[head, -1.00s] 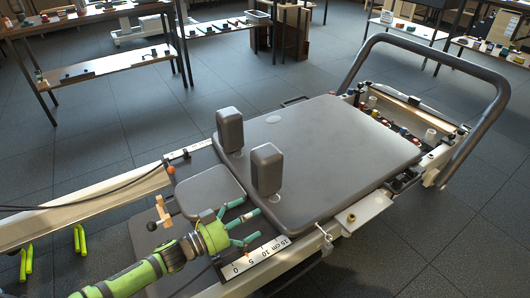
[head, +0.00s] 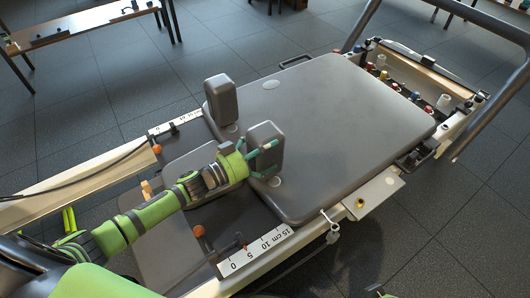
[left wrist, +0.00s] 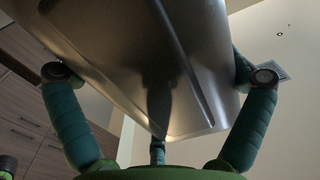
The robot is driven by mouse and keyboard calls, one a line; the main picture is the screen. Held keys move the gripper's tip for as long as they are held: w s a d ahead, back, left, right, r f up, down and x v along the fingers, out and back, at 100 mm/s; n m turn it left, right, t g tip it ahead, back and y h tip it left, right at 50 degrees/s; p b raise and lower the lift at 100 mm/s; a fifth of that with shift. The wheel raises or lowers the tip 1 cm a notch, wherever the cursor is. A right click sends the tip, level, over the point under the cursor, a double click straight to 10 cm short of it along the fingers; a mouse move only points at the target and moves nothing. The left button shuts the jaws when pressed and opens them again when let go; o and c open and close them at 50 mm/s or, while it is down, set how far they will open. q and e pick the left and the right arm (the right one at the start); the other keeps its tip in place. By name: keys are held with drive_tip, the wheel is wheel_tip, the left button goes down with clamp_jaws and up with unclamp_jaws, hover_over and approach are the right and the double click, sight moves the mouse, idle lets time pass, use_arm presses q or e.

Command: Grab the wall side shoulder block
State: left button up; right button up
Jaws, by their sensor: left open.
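Two grey padded shoulder blocks stand upright on the reformer carriage (head: 330,120). One block (head: 221,100) is farther back and left, with nothing touching it. The other block (head: 266,138) is nearer and to the right. The head view does not show which one is on the wall side. My left gripper (head: 261,160) is at the nearer block, its teal fingers open and reaching along its sides. In the left wrist view a grey block (left wrist: 150,60) fills the space between the spread fingers (left wrist: 160,76). I cannot tell whether the fingers touch it. My right gripper is not in view.
A padded headrest (head: 185,165) lies left of the blocks. A white scale strip (head: 255,250) and a small orange knob (head: 198,231) are on the near side. Springs and colored parts (head: 395,85) sit at the far end.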

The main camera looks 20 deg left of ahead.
use_arm(q)
drive_tip(key=shift+w+d, duration=0.15)
drive_tip(key=shift+w, duration=0.05)
drive_tip(key=c, duration=1.5)
drive_tip(key=shift+w+r, duration=0.1)
drive_tip(key=shift+r, duration=0.05)
drive_tip(key=shift+r, duration=0.2)
